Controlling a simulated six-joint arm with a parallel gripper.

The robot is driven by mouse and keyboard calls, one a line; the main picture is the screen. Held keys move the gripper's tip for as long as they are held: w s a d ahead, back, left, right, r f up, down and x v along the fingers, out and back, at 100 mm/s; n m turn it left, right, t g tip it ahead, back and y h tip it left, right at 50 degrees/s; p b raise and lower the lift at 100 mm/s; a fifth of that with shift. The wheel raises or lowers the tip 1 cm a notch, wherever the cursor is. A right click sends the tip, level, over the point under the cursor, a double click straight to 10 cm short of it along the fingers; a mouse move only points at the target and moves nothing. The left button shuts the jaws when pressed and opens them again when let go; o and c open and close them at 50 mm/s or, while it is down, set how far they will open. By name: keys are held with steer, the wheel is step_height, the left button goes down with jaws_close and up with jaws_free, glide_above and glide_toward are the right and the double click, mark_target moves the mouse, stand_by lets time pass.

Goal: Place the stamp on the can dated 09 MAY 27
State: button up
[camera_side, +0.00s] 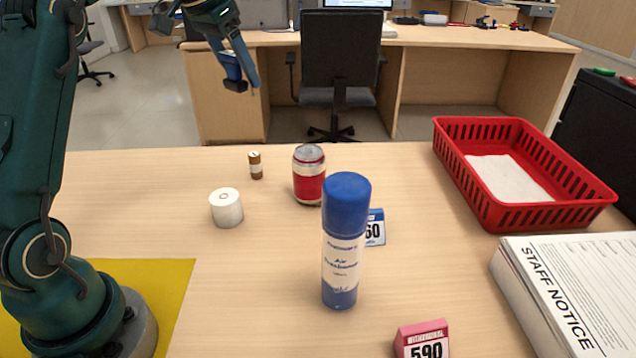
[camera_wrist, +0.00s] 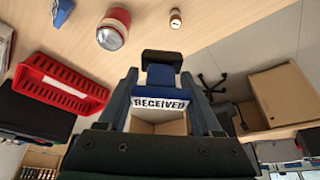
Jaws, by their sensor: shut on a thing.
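My gripper (camera_side: 241,74) is high at the top left in the side view, above and beyond the counter's far edge. It is shut on a blue stamp (camera_side: 230,66); in the wrist view the stamp (camera_wrist: 160,92) shows a "RECEIVED" label and a dark block at its far end. A red can with a silver top (camera_side: 309,178) stands upright near the counter's middle, well apart from the stamp; it also shows in the wrist view (camera_wrist: 115,24). A blue-capped air freshener can (camera_side: 343,245) stands upright nearer the camera. No date is legible on either can.
A white roll (camera_side: 227,209) and a small brown bottle (camera_side: 256,166) stand left of the red can. A blue "60" tag (camera_side: 376,228) is partly hidden behind the air freshener.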

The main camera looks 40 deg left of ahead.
glide_above(313, 148)
step_height(313, 148, down, 7)
steer(key=shift+d+f, duration=0.1)
steer(key=shift+f, duration=1.95)
steer(key=shift+f, duration=0.2)
steer(key=o, duration=1.4)
steer(key=shift+r, duration=0.1)
